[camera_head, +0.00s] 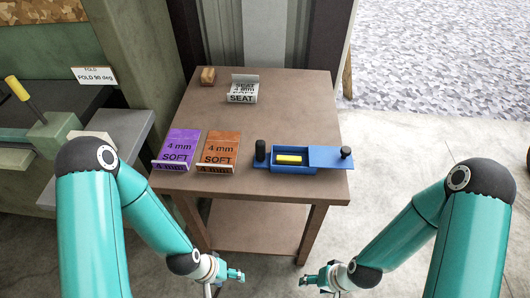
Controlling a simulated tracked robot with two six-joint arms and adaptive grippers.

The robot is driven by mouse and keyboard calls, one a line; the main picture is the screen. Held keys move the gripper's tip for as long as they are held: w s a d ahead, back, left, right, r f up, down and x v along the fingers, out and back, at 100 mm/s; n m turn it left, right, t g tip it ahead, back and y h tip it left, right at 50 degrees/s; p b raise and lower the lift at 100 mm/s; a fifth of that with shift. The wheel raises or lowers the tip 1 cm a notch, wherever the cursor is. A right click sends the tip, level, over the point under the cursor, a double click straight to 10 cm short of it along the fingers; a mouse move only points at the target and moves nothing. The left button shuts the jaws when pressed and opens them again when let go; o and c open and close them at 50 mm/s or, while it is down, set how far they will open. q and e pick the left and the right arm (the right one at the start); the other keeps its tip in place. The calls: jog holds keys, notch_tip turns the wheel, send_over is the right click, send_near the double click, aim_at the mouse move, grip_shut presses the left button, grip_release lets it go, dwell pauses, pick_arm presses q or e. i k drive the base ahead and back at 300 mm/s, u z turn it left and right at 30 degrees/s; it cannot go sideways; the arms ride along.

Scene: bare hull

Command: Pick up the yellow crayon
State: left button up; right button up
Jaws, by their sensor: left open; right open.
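The yellow crayon (289,159) lies in the open part of a blue tray (294,170) near the front edge of the brown table. A blue lid-like plate (331,157) with a dark knob adjoins the tray on its right. A dark upright cylinder (260,150) stands at the tray's left end. My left gripper (239,274) is low in front of the table, open and empty. My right gripper (306,281) is also low in front of the table, to the right, open and empty. Both are apart from the crayon.
The brown table (285,115) holds a purple panel (181,143) and an orange panel (220,146), both marked 4 mm SOFT. A metal piece marked SEAT (242,88) and a wooden block (208,76) stand at the back. The table's right rear is clear. A bench machine (55,132) stands left.

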aim_at(280, 159)
jog(key=z, duration=1.9)
jog(key=i, duration=0.1)
jog(key=u, duration=3.4)
jog(key=k, duration=1.15)
jog(key=z, duration=0.4)
jog(key=i, duration=1)
jog(key=z, duration=0.05)
